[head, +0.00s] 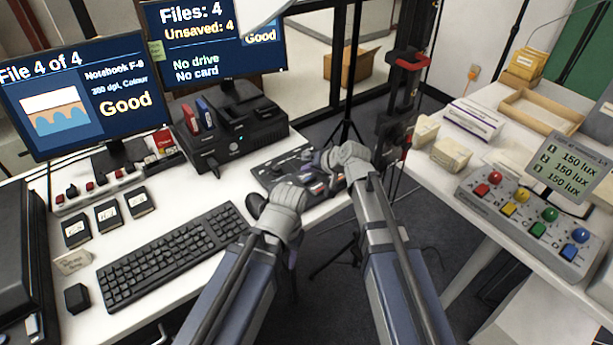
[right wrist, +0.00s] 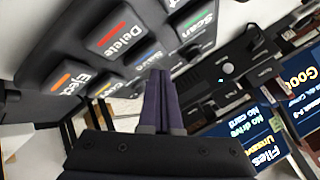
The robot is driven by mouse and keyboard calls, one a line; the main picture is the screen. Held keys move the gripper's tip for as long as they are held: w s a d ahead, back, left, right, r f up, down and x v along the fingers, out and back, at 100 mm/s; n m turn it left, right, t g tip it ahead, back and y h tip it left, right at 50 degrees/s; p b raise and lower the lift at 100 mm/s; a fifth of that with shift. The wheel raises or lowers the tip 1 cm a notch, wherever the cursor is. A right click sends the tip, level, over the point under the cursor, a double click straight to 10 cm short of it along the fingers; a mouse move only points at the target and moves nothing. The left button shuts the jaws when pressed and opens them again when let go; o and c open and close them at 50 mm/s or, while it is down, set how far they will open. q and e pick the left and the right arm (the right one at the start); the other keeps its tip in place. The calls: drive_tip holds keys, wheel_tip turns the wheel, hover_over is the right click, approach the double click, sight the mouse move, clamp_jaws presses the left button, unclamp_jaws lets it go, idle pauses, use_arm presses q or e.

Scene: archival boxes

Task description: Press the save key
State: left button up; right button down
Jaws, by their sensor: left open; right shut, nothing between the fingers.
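The dark key panel (head: 264,172) lies on the white desk, partly covered by my grippers in the head view. In the right wrist view its labelled keys show close up, and the Save key (right wrist: 149,56) sits between the red Delete key (right wrist: 110,36) and the green Scan key (right wrist: 196,24). My right gripper (head: 322,168) is shut and empty over the panel. Its fingertips (right wrist: 158,74) are at the Save key and cover part of it; I cannot tell whether they touch. My left gripper (head: 285,213) is open beside the panel's near side, fingers partly hidden.
A keyboard (head: 172,255) lies left of my left arm. Behind the panel stands a black box (head: 235,125). One screen (head: 213,45) reads "No drive" and "No card"; another (head: 80,95) shows a notebook scan. A console with coloured knobs (head: 530,215) is on the right table.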

sight(308, 178)
idle(0.7)
drive_tip(key=shift+f+b, duration=0.45)
drive_tip(key=shift+f+b, duration=0.45)
idle(0.6)
drive_tip(key=shift+r, duration=0.15)
drive_tip(key=shift+r+p, duration=0.8)
drive_tip(key=shift+p, duration=0.1)
wheel_tip(308, 178, up, 5)
drive_tip(key=p, duration=0.5)
